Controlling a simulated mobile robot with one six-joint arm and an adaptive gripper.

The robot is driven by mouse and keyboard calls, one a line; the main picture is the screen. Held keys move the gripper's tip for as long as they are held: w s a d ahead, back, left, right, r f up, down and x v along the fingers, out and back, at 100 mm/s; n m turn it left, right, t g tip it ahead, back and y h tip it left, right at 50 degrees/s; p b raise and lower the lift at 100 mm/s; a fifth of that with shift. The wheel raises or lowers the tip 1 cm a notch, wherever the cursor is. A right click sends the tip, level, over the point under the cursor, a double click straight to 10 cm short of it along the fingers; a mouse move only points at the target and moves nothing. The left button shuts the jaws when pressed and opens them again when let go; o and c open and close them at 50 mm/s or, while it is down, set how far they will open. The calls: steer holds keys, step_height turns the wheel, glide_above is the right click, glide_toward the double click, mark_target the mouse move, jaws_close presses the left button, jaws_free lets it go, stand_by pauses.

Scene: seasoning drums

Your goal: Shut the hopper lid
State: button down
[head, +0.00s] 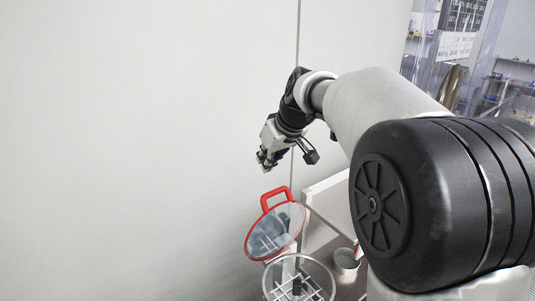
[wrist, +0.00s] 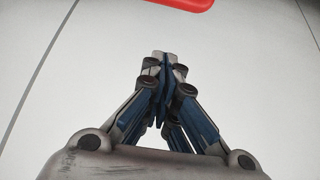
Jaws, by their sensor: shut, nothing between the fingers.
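The hopper lid (head: 249,241) is a clear round disc with a red rim and a red handle (head: 277,196) at its top. It stands open, tilted up behind the hopper (head: 327,268), whose round clear rim and inner grid show at the bottom of the head view. My gripper (head: 265,164) is above the lid's handle, apart from it, with its fingers shut and empty. In the wrist view my gripper (wrist: 162,62) shows its fingertips together, and a red piece (wrist: 178,3), likely the handle, is cut off at the top edge.
A plain pale wall (head: 130,140) fills the left. A white panel (head: 325,208) and a small metal cup (head: 346,262) are right of the lid. A clear curtain and shelves stand at the far right. The space left of my gripper looks free.

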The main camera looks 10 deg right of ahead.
steer(key=f, duration=0.5)
steer(key=shift+s+d+f, duration=0.2)
steer(key=shift+s+f, duration=0.1)
steer(key=shift+s, duration=0.05)
steer(key=shift+s+b, duration=0.1)
steer(key=shift+b, duration=0.2)
steer(key=shift+s+d+f+b, duration=0.1)
steer(key=shift+b, duration=0.35)
